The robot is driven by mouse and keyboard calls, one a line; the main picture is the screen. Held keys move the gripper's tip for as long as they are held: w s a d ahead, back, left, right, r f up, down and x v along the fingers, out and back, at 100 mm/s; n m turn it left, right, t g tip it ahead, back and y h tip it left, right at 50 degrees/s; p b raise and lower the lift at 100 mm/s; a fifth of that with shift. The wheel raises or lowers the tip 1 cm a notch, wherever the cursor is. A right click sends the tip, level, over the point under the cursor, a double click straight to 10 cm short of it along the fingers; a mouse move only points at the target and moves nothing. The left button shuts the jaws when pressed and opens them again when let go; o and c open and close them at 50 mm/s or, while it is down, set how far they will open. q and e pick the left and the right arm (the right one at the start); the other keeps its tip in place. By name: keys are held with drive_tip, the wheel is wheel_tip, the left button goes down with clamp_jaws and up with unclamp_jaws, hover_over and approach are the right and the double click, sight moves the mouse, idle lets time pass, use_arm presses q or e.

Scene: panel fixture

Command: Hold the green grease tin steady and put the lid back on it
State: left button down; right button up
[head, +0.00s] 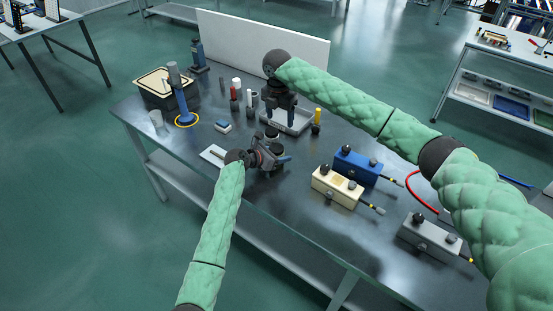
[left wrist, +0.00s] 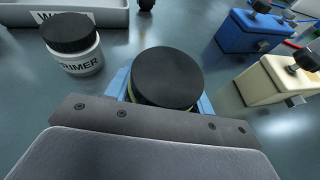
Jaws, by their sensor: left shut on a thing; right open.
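My left gripper (head: 272,154) is shut on a round tin with a wide black top (left wrist: 167,76), its blue fingers on either side. Only a thin yellowish-green edge shows under the black top, so I cannot read a label or be sure it is the green grease tin. The black top looks flat and level, like a lid. A white tin marked PRIMER with a black lid (left wrist: 72,45) stands apart, to its left in the left wrist view. My right gripper (head: 280,106) is open above the grey tray (head: 299,127); I see no loose lid there.
A blue box (head: 357,165), a cream box (head: 336,187) and a grey box (head: 428,236) stand to the right. A white panel (head: 265,43) lines the back.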

sight(277, 147)
drive_tip(key=f, duration=0.1)
drive_tip(key=s+f, duration=0.1)
drive_tip(key=f, duration=0.1)
drive_tip(key=shift+s+a+f+g, duration=0.1)
drive_tip(key=shift+s+a+g, duration=0.1)
drive_tip(key=shift+s+g, duration=0.15)
drive_tip(key=shift+a+y, duration=0.3)
drive_tip(key=shift+a, duration=0.1)
drive_tip(key=shift+f, duration=0.1)
drive_tip(key=shift+f, duration=3.9)
drive_tip(key=c, duration=1)
drive_tip(key=o, duration=1.1)
